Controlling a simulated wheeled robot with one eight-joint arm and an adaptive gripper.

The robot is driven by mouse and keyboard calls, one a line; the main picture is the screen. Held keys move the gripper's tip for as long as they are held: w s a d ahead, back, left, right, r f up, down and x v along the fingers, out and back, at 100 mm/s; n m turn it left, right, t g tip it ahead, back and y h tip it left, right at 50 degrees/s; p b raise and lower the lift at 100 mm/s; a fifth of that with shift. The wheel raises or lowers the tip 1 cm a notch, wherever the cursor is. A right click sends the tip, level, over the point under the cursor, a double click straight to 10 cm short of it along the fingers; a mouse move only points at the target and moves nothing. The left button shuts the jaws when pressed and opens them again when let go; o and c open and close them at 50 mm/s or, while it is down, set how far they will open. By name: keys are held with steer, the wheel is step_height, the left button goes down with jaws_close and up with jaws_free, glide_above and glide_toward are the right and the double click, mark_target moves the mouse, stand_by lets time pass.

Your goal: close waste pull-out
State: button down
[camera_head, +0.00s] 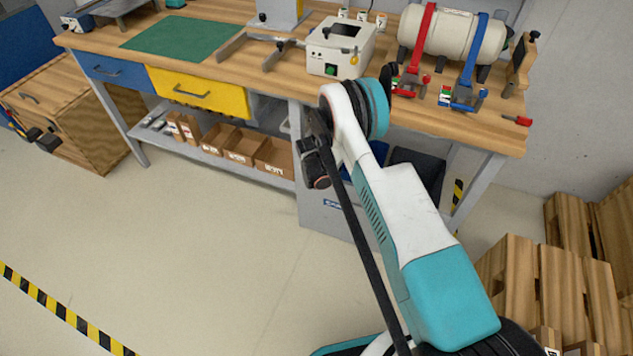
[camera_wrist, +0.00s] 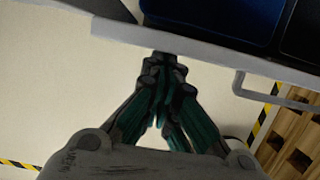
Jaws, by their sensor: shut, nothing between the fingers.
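The waste pull-out has a grey front panel (camera_head: 336,212), partly hidden behind my arm in the head view. It stands out from under the workbench, with a blue bin (camera_head: 379,152) and a dark bin (camera_head: 422,166) showing. In the wrist view, the panel's top edge (camera_wrist: 205,47) crosses the top, with the blue bin (camera_wrist: 215,14) and the black bin (camera_wrist: 302,32) behind it. A grey bar handle (camera_wrist: 265,97) shows at right. My gripper (camera_wrist: 165,62) is shut and empty, its tips at the panel's edge left of the handle; contact is unclear.
The workbench (camera_head: 225,72) carries a white device (camera_head: 340,48) and a strapped tank (camera_head: 450,35). Open cardboard boxes (camera_head: 240,145) sit on its lower shelf. Wooden pallets (camera_head: 540,280) stand at right. A wooden cabinet (camera_head: 85,120) stands at left. The floor at left centre is clear.

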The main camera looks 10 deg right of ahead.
steer(key=shift+w+d, duration=0.25)
steer(key=shift+w, duration=0.15)
steer(key=shift+r, duration=0.1)
steer(key=shift+w, duration=0.1)
steer(key=v, duration=1.2)
steer(key=shift+s, duration=0.2)
